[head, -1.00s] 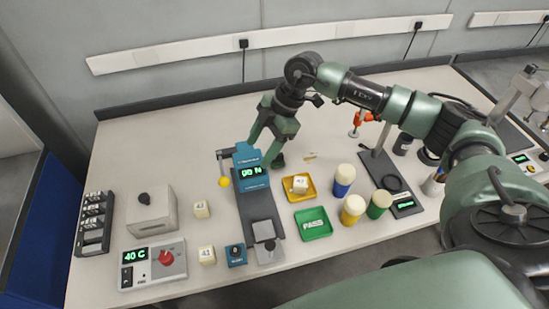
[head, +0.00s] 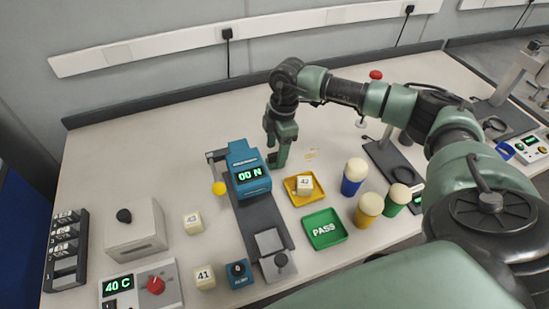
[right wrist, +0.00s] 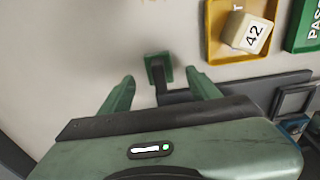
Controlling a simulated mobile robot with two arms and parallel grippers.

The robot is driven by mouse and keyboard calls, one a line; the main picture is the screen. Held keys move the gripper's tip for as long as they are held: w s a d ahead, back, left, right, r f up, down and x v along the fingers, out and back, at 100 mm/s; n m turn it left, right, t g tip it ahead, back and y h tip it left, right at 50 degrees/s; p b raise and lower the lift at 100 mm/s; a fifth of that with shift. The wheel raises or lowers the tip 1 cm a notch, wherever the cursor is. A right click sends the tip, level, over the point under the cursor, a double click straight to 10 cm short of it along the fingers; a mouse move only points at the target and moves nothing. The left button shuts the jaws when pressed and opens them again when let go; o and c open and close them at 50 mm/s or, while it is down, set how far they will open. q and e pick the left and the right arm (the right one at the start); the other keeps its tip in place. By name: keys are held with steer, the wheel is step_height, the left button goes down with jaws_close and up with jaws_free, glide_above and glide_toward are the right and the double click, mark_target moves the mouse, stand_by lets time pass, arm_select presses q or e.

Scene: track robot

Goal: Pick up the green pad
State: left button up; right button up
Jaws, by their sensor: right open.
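A small green square pad (right wrist: 165,63) with a dark bar across its middle shows in the right wrist view, just ahead of my right gripper (right wrist: 160,77). The two fingers are apart, one to each side of the pad's line, and nothing is between their tips. In the head view my right gripper (head: 277,161) points down close to the bench, right beside the blue tester with the 00 N display (head: 249,175). I cannot make out the pad in the head view, where the fingers cover that spot. My left gripper is not in view.
A yellow tray (head: 293,198) holding cube 42 (head: 304,185) and a green PASS tray (head: 335,237) lie near the gripper. Yellow, blue and green capped jars (head: 355,176) stand further right. Cubes 41 (head: 204,277) and 43 (head: 193,224) are left. The bench behind is clear.

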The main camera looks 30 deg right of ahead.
mark_target(275, 153)
step_height(275, 153, down, 2)
steer(key=shift+w+a+f, duration=0.1)
steer(key=shift+a+f, duration=0.05)
steer(key=shift+f, duration=0.3)
jaws_close()
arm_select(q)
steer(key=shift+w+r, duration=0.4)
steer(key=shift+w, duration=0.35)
arm_select(e)
steer(key=shift+r, duration=0.1)
steer(key=shift+r, duration=0.55)
arm_select(q)
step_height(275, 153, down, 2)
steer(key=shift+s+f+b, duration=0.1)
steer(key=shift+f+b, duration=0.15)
steer(key=shift+b, duration=0.9)
arm_select(e)
step_height(275, 153, up, 19)
steer(key=shift+f, duration=0.15)
